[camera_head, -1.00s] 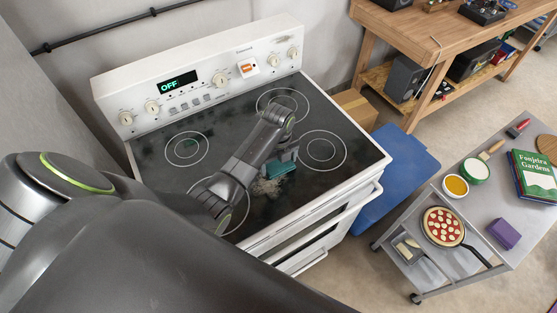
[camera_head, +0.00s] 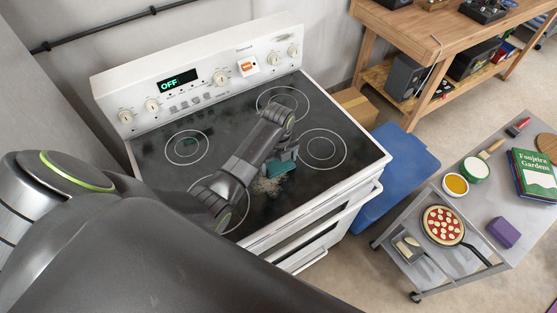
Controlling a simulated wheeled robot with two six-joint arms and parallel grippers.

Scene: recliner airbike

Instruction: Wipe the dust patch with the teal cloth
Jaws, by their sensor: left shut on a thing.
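The teal cloth (camera_head: 281,169) is at the middle of the black stovetop, near its front edge. My left gripper (camera_head: 285,155) is shut on the cloth and points down over the stovetop. The grey-brown dust patch (camera_head: 266,186) shows just left of and below the cloth, partly hidden by the cloth and my arm. I cannot tell whether the cloth touches the glass. My right gripper is not in view.
The white stove (camera_head: 245,240) has burner rings and a back panel reading OFF. A blue bin (camera_head: 397,170) stands to its right. A grey cart (camera_head: 470,225) holds a pizza pan (camera_head: 443,226), bowls and books. A wooden workbench (camera_head: 425,35) stands behind.

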